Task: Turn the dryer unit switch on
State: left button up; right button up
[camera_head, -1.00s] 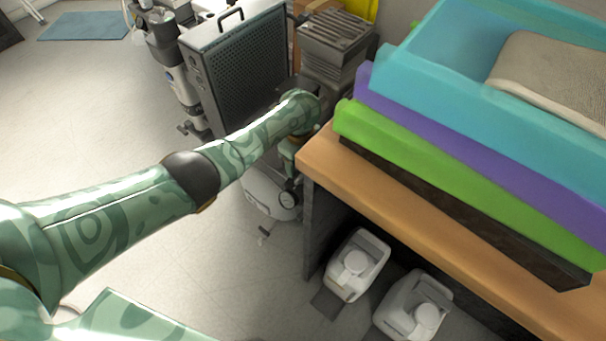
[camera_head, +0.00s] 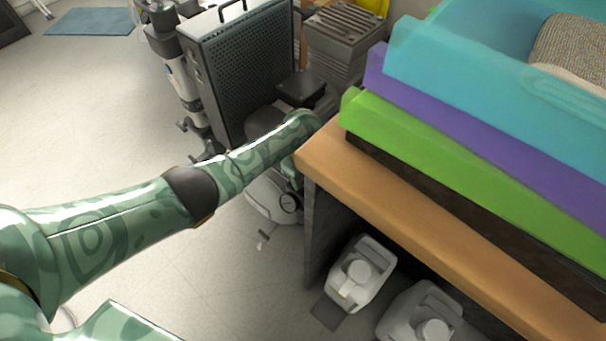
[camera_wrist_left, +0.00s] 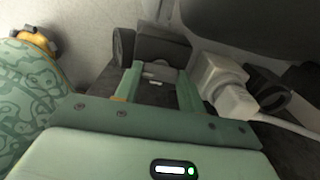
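The tall dark unit with a perforated panel and top handle (camera_head: 245,75), which looks like the dryer unit, stands on the floor beyond my left arm. I cannot make out its switch in the head view. My left wrist reaches beside the compressor (camera_head: 270,195), and its fingers are hidden there. In the left wrist view my left gripper (camera_wrist_left: 158,78) has two green fingers apart, with a small grey part (camera_wrist_left: 158,70) showing between their tips. I cannot tell whether they touch it or whether it is the switch. My right gripper is not in view.
A wooden bench (camera_head: 400,215) with stacked coloured trays (camera_head: 480,140) stands close to the right of my left wrist. White jugs (camera_head: 362,275) sit beneath it. A white plug with a cable (camera_wrist_left: 228,88) is right of the fingers.

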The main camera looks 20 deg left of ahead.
pick_arm(q)
jog(key=shift+c, duration=1.2)
jog(key=n+p, duration=0.2)
jog(key=n, duration=0.3)
jog(key=shift+r+n, duration=0.1)
jog(key=shift+n, duration=0.3)
jog(key=n, duration=0.2)
jog(key=shift+d+n, duration=0.1)
jog(key=shift+n, duration=0.2)
jog(key=n, duration=0.2)
jog(key=shift+n, duration=0.4)
jog(key=n, duration=0.4)
jog(key=shift+p, duration=0.3)
jog(key=shift+n, duration=1.4)
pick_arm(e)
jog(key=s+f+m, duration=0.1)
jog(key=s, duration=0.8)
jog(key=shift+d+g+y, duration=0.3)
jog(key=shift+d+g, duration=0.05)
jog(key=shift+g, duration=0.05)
